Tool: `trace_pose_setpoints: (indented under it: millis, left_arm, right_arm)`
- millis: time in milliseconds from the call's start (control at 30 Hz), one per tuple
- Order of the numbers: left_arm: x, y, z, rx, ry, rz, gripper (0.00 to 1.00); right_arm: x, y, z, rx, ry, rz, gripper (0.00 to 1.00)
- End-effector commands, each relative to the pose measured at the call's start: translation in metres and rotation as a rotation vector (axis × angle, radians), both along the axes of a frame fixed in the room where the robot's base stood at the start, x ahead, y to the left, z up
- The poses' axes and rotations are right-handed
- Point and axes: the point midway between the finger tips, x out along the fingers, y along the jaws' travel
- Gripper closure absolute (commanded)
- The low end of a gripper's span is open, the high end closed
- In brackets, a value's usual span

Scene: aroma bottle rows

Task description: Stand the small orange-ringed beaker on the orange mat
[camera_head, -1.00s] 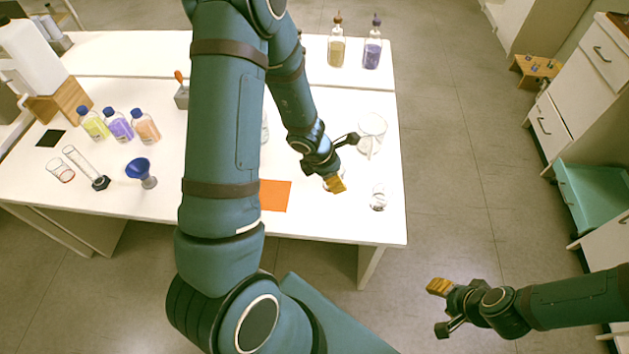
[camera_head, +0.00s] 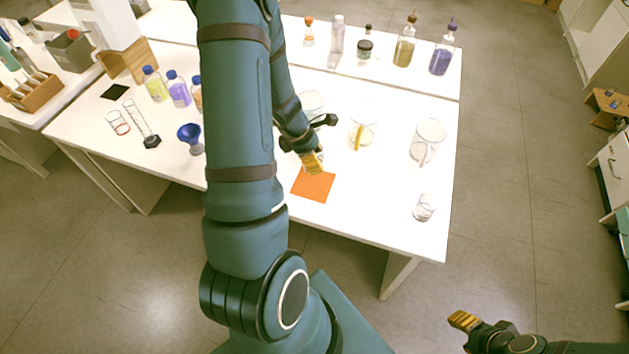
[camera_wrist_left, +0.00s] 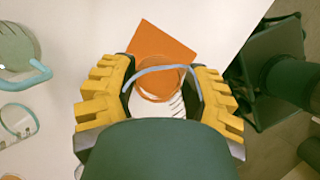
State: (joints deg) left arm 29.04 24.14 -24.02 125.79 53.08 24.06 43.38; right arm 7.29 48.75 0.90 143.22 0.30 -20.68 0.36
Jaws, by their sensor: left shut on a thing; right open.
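The orange mat (camera_head: 314,187) lies flat near the front edge of the white table; it also shows in the left wrist view (camera_wrist_left: 160,42). My left gripper (camera_head: 312,158) is at the mat's far edge in the head view. In the left wrist view it (camera_wrist_left: 160,90) is shut on a small clear beaker (camera_wrist_left: 172,104), which overlaps the mat's lower part there. My right gripper (camera_head: 466,322) is open and empty, off the table's front right.
A small beaker (camera_head: 424,207) stands right of the mat. A large beaker (camera_head: 428,140) and a yellow-handled one (camera_head: 361,134) stand behind. A blue funnel (camera_head: 191,135) and a cylinder (camera_head: 139,120) are at left. Table space just right of the mat is clear.

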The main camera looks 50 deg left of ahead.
Motion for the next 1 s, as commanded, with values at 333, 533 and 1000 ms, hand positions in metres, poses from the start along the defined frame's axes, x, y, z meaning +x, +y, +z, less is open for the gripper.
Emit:
trace_pose_setpoints:
  millis: [333,533,1000]
  left_arm:
    - [0.0,0.0,-0.044,0.0,0.0,0.0,0.85]
    - [0.0,0.0,-0.065,0.0,0.001,0.001,0.85]
    - [0.001,0.0,-0.082,0.0,-0.002,-0.001,0.85]
  right_arm:
    - [-0.007,0.001,-0.022,0.004,0.016,0.012,0.53]
    - [-0.009,0.002,-0.033,0.004,0.02,0.015,0.53]
    - [-0.008,0.001,-0.041,0.004,0.018,0.016,0.53]
